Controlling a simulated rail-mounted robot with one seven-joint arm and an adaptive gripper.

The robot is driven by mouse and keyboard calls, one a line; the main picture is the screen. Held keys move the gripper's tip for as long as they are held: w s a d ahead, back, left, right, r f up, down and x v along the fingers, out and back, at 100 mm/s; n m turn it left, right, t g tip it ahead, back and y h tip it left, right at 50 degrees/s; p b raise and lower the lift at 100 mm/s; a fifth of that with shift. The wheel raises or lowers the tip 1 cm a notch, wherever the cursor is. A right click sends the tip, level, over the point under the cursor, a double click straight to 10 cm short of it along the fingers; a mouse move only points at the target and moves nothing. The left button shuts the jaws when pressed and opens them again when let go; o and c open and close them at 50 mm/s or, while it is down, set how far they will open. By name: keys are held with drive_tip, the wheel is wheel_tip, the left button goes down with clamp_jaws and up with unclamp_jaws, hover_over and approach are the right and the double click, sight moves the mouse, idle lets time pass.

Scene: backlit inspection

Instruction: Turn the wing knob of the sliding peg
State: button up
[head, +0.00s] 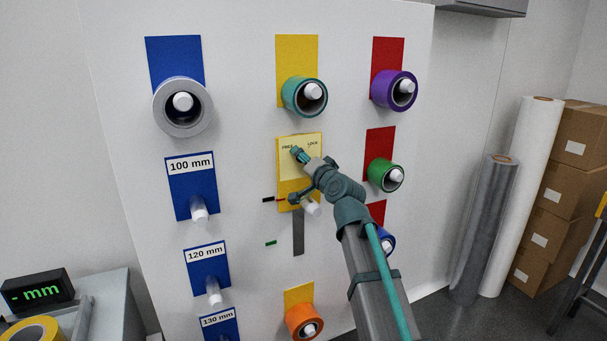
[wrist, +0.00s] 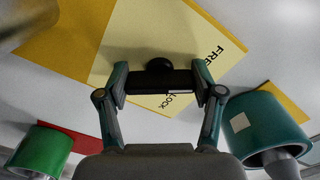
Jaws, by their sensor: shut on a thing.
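The sliding peg's plate (head: 285,185) is yellow, with a pale label (head: 288,165) reading FREE on the left and LOCK on the right. The black wing knob (wrist: 160,80) is in the wrist view, its bar lying across between my two fingers. My gripper (wrist: 167,88) is shut on the bar's ends. In the head view my gripper (head: 299,154) is at the label and hides the knob. The white peg (head: 313,208) shows partly behind my arm, low on the plate. Which word the knob points to cannot be told.
A grey slot (head: 298,235) runs below the plate, with a black mark (head: 267,199) and a green mark (head: 271,243) beside it. A teal roll (head: 304,96) hangs above and a green roll (head: 385,175) to the right. Blue plates with pegs are at left.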

drive_tip(key=shift+n+b, duration=0.9)
drive_tip(key=shift+b, duration=0.1)
drive_tip(key=shift+r, duration=0.1)
drive_tip(key=o, duration=1.1)
drive_tip(key=shift+o, duration=0.2)
drive_tip(key=v, duration=1.2)
